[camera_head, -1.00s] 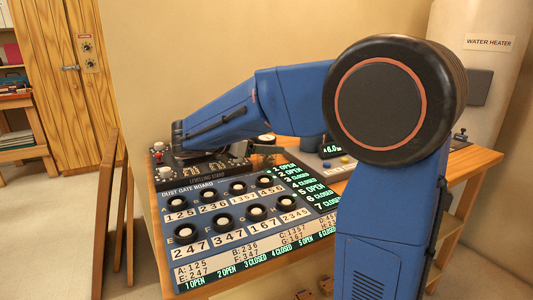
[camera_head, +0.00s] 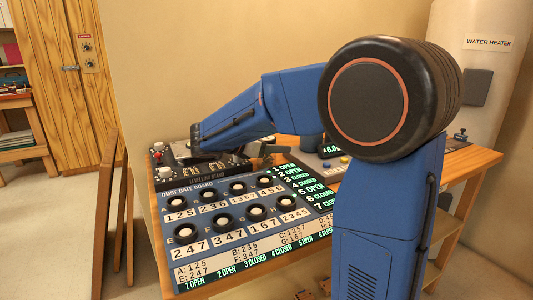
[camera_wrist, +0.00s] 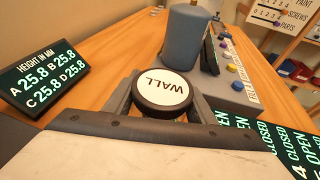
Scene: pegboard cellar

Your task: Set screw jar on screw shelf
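A round black-rimmed lid with a white top marked "WALL" (camera_wrist: 163,90) is in the middle of the wrist view. I cannot tell whether it is the screw jar, and what is below it is hidden. My gripper (camera_wrist: 162,103) has one grey finger on each side of the lid, close to its rim. Whether the fingers press on it is not clear. In the head view my gripper (camera_head: 264,150) is low over the bench, behind the dust gate board. A sign at the top right of the wrist view lists "SCREWS" (camera_wrist: 294,15); the screw shelf itself is not clearly seen.
The dust gate board (camera_head: 240,220) with several knobs fills the bench front. A height display (camera_wrist: 45,78) and a blue-grey cylinder (camera_wrist: 185,38) stand near the lid. Bare wood (camera_wrist: 110,55) lies between them.

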